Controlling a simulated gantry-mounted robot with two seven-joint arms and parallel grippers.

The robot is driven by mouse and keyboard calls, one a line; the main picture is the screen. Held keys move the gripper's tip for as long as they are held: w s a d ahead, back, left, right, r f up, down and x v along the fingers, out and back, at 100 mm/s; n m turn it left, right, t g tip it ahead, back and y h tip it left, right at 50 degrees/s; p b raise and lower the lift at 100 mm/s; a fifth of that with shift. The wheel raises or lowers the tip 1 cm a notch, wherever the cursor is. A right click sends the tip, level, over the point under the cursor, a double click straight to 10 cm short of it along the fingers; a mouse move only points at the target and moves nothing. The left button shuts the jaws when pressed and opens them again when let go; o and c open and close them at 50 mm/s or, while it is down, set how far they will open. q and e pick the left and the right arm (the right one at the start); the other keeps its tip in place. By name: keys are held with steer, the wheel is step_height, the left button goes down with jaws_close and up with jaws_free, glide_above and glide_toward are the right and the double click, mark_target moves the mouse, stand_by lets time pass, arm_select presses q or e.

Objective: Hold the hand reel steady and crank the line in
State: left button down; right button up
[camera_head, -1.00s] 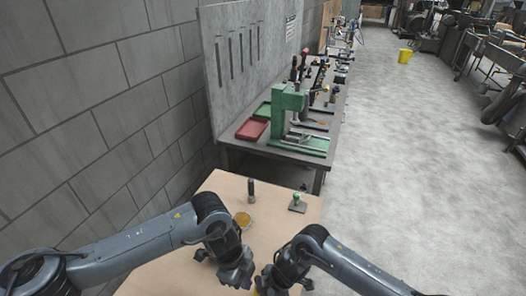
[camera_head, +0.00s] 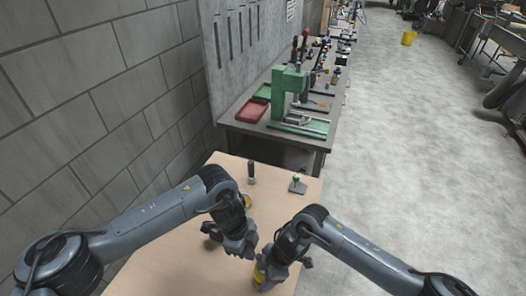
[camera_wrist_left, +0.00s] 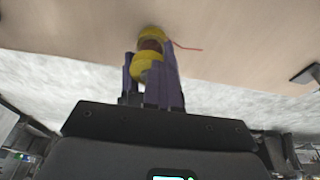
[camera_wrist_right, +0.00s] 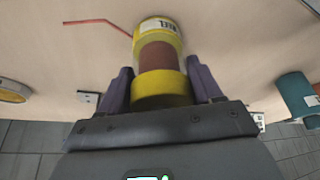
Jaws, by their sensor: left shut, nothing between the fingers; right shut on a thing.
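The hand reel (camera_head: 260,277) is yellow with a reddish-brown wound middle. My right gripper (camera_head: 267,270) is shut on it near the table's front. The right wrist view shows the reel (camera_wrist_right: 157,60) between purple fingers, with a label on its far yellow end. A thin red line (camera_wrist_right: 97,22) runs out to the left there. My left gripper (camera_head: 247,254) is shut and empty, just above and left of the reel in the head view. In the left wrist view the reel (camera_wrist_left: 150,45) shows just beyond its fingertips; contact is unclear. I cannot make out a crank handle.
An amber disc (camera_head: 247,201) is partly hidden by my left arm. A bench with a green press (camera_head: 288,95) is behind. The table's left front is clear.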

arm_select(q)
steer(key=shift+w+d+r, duration=0.1)
steer(key=shift+d+r, duration=0.15)
steer(key=shift+d, duration=0.25)
steer(key=shift+w+a, duration=0.25)
steer(key=shift+a, duration=0.1)
steer(key=shift+r, duration=0.1)
steer(key=v, duration=0.5)
steer(key=shift+s+d+r, duration=0.25)
steer(key=shift+d+r, duration=0.05)
stand_by(0.3)
